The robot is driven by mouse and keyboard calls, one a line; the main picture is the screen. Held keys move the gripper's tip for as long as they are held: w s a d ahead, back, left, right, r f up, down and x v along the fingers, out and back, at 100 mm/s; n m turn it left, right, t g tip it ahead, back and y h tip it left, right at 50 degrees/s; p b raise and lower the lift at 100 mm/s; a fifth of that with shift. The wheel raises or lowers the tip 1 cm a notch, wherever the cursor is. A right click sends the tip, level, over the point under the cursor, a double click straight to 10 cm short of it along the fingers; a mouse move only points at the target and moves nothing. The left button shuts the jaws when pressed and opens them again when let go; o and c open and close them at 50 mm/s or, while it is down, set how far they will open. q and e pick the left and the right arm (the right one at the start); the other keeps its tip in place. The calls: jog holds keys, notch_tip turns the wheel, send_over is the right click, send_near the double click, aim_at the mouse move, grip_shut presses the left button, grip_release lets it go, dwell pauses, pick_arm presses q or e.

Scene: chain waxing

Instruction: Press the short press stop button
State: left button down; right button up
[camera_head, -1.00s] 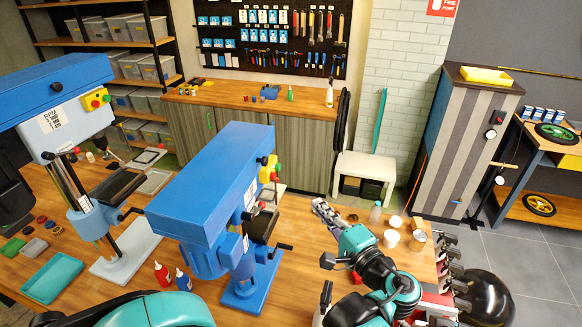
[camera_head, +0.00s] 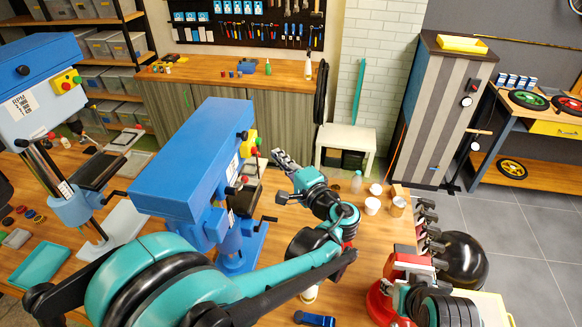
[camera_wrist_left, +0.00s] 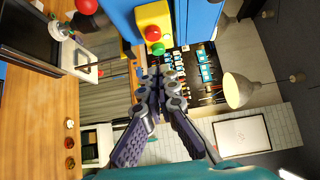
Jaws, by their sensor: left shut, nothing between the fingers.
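The shorter blue drill press (camera_head: 190,155) stands on the bench left of centre. Its yellow switch box (camera_head: 250,146) faces right. In the left wrist view the box (camera_wrist_left: 140,16) carries a red button (camera_wrist_left: 153,33) and, beside it, a green button (camera_wrist_left: 158,48). My left gripper (camera_head: 278,155) is just right of the box in the head view. In the left wrist view the shut, empty fingers (camera_wrist_left: 155,78) lie below the green button in the picture. I see no contact with either button.
A taller press with its own yellow switch box (camera_head: 67,81) stands at the left. The shorter press has a feed handle (camera_head: 268,219) below my gripper.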

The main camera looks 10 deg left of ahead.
aim_at(254, 150)
pick_arm(q)
jog(key=a, duration=0.4)
pick_arm(e)
jog(key=shift+r, duration=0.3)
pick_arm(q)
jog(key=shift+d, duration=0.1)
